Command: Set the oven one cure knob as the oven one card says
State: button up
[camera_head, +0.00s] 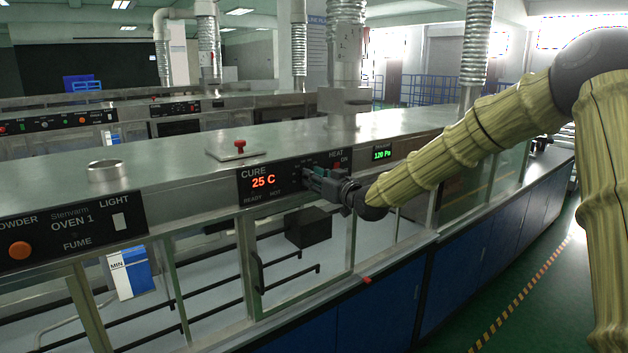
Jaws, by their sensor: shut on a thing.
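The oven one cure panel (259,196) is a dark plate on the front of the steel hood, with a red "25 C" display and READY and HOT labels below it. My gripper (309,177) is at the right part of this panel, its fingers against the panel face beside the HEAT label. It is shut on the cure knob, which the fingers hide. The knob's setting cannot be read.
The "OVEN 1" plate (72,233) with an orange button (19,250) is at left. A green "120 Pa" display (382,154) is close to my wrist. The aisle floor (535,300) at right is clear.

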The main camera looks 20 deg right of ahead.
jog(key=m+b, duration=0.6)
jog(key=m, duration=0.1)
jog(key=m+b, duration=0.6)
jog(key=m, duration=0.2)
jog(key=m+b, duration=0.6)
jog(key=m, duration=0.2)
jog(key=shift+w+d+f, duration=0.1)
jog(key=shift+d+f, duration=0.1)
jog(key=shift+f, duration=0.05)
dwell(0.5)
jog(key=o, duration=1)
jog(key=shift+o, duration=0.2)
